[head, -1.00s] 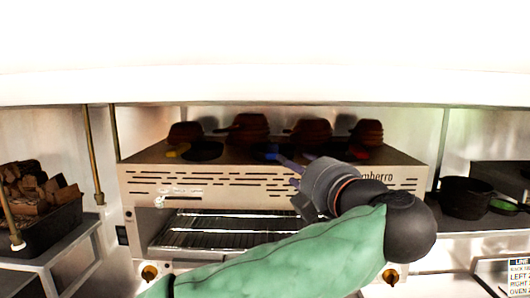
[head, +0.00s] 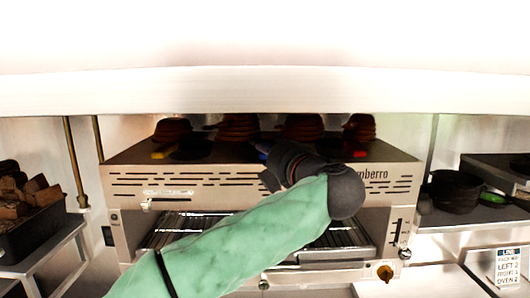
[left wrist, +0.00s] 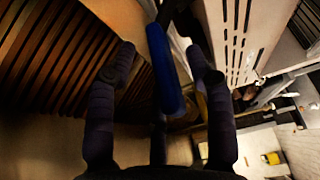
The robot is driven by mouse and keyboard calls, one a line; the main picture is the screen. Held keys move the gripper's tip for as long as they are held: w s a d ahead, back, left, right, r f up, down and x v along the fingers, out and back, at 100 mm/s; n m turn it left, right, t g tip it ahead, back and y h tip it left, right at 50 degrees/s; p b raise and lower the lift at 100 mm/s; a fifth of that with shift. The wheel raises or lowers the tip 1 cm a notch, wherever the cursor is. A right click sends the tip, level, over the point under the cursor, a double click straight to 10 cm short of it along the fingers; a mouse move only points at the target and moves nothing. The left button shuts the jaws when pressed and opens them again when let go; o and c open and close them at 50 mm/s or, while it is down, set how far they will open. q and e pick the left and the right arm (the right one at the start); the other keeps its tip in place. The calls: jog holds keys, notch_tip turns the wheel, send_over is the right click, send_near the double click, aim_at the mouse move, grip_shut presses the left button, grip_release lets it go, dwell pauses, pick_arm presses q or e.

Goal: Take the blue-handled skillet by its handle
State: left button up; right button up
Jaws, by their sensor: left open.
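The blue-handled skillet lies on top of the steel oven, its blue handle (head: 262,149) pointing out over the front. My left gripper (head: 272,168) is at the oven's front top edge, partly hiding the handle; the pan itself is mostly hidden. In the left wrist view the blue handle (left wrist: 166,72) lies between the two spread fingers of my left gripper (left wrist: 165,75). The fingers are open, with a gap visible between the handle and the left finger. My right gripper is not in view.
A yellow handle (head: 163,153) lies to the left and a red handle (head: 359,154) to the right on the oven top (head: 135,152). Stacked brown bowls (head: 302,127) stand behind. Dark pots (head: 455,192) are on the right counter.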

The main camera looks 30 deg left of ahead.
pick_arm(q)
jog(key=shift+x, duration=1.55)
jog(key=shift+d, duration=0.1)
jog(key=shift+c, duration=0.6)
grip_shut()
